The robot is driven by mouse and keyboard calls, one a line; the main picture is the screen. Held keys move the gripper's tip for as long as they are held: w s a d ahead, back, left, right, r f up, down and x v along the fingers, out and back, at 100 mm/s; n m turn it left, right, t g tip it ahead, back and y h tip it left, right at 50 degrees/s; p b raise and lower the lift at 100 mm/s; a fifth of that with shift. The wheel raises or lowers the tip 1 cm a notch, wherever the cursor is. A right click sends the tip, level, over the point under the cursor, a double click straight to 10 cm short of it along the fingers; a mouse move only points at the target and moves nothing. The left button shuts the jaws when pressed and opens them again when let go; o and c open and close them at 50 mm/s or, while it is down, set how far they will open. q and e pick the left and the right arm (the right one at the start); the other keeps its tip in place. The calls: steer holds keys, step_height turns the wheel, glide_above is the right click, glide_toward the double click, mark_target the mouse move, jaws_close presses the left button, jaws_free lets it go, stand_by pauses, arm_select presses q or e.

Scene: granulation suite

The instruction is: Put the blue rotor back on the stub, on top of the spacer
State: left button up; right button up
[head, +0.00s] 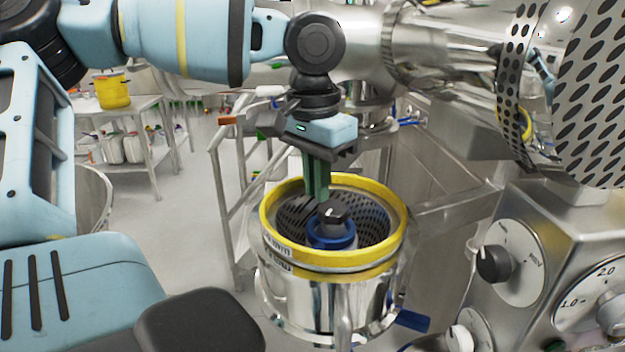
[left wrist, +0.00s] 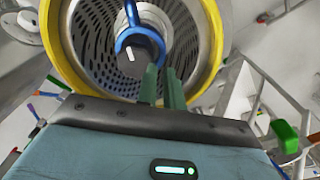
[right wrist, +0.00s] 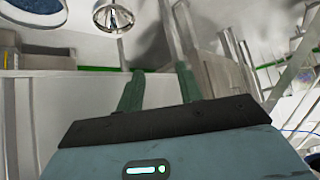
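The blue rotor (head: 331,236) sits in the middle of the yellow-rimmed vessel (head: 277,245). A dark cap with a white mark (head: 334,214) stands over its centre. In the left wrist view the rotor (left wrist: 131,15) shows as a blue ring with an arm, partly around the dark cap (left wrist: 141,52). The stub and spacer are hidden, so I cannot tell what the rotor rests on. My left gripper (head: 319,196) points down over the vessel, its green fingertips beside the cap. My right gripper (right wrist: 157,75) is open and empty, away from the vessel.
A perforated steel screen (head: 592,95) and steel pipework hang above right. A control box with dials (head: 515,262) stands at the right. A metal rail frame (head: 228,190) stands behind and left of the vessel. A bench with a yellow bucket (head: 113,91) is far left.

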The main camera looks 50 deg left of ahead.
mark_target(315, 218)
arm_select(q)
steer(key=f, duration=0.3)
steer(key=shift+s+d+g, duration=0.1)
steer(key=shift+s+g, duration=0.15)
steer(key=shift+g, duration=0.15)
arm_select(e)
steer(key=shift+s+f, duration=0.3)
steer(key=shift+f, duration=0.05)
arm_select(q)
steer(key=shift+o, duration=0.4)
step_height(315, 218, up, 9)
steer(key=shift+r+t, duration=0.2)
steer(key=shift+t, duration=0.1)
steer(key=shift+w+r, duration=0.1)
steer(key=shift+r, duration=0.55)
arm_select(e)
steer(key=shift+w+d, duration=0.15)
steer(key=shift+w, duration=0.2)
steer(key=shift+r, duration=0.1)
